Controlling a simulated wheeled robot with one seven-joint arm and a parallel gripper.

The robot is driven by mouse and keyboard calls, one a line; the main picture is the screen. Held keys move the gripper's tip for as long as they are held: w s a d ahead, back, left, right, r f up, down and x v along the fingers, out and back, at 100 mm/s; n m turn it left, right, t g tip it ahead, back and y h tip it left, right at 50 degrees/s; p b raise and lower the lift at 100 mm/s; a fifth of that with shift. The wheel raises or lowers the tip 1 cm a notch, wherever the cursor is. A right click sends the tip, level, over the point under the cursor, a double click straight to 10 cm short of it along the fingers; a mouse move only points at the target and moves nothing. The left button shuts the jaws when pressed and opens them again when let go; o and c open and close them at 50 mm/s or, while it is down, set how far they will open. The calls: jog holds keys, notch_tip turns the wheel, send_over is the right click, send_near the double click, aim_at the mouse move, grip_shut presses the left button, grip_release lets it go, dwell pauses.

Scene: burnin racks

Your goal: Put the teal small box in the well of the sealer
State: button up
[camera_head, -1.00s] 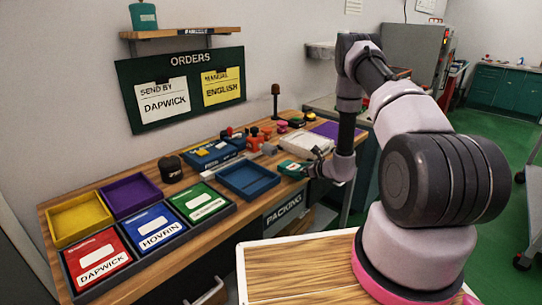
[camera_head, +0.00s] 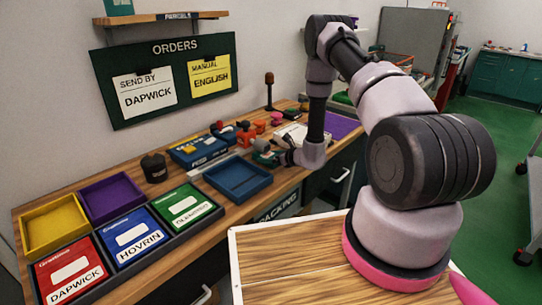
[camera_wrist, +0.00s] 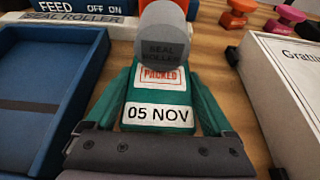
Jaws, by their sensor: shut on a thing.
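My gripper (camera_head: 279,156) is shut on the teal small box (camera_wrist: 158,112), which carries a red PACKED mark and a white 05 NOV label. The box also shows in the camera_head view (camera_head: 264,157), just beyond the blue tray's far right corner. A grey rounded piece (camera_wrist: 163,35) marked SEAL ROLLER covers the box's far end in the wrist view; whether they touch I cannot tell. The sealer is probably the blue machine (camera_head: 198,149) behind the blue tray; a blue FEED OFF ON panel (camera_wrist: 75,8) shows at the wrist view's upper left. Its well is not clearly visible.
A white box or tray (camera_wrist: 290,85) is close on the right. Small stamps (camera_head: 245,134) stand behind. Yellow (camera_head: 30,247) and purple (camera_head: 87,212) trays and coloured boxes fill the bench's left end.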

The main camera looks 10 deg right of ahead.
jog(key=shift+a+f, duration=0.15)
jog(key=o, duration=1.2)
